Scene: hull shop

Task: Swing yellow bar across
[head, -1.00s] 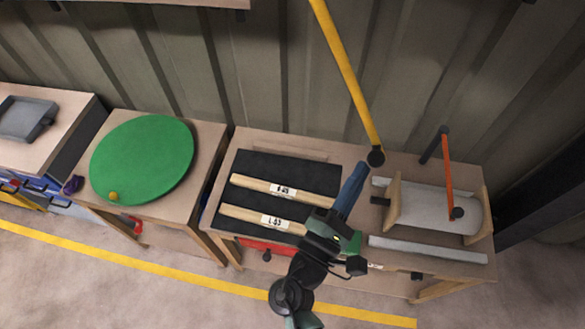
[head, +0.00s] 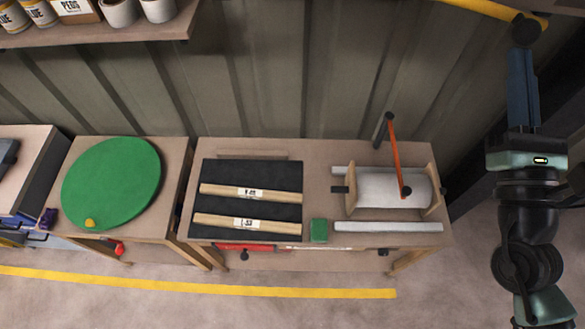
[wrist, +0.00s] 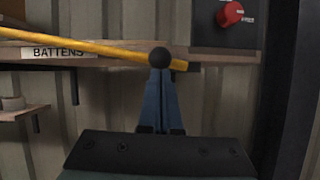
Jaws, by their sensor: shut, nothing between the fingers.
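The yellow bar (head: 482,8) runs along the top right edge of the head view, with a dark round knob (head: 525,30) at its right end. In the wrist view the yellow bar (wrist: 90,46) slopes gently down from the left to a dark end at right, and the dark ball knob (wrist: 160,58) stands in front of it. My gripper (head: 522,58) is shut and empty, its blue fingers pointing up at the knob. In the wrist view the fingertips (wrist: 160,76) are right below the knob; I cannot tell if they touch it.
A shelf labelled BATTENS (wrist: 120,60) lies behind the bar. A red knob (wrist: 230,14) sits on a dark panel at right. A bench (head: 318,165) holds wooden strips and a roller with an orange handle (head: 397,150). A green disc (head: 112,183) lies on the left table.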

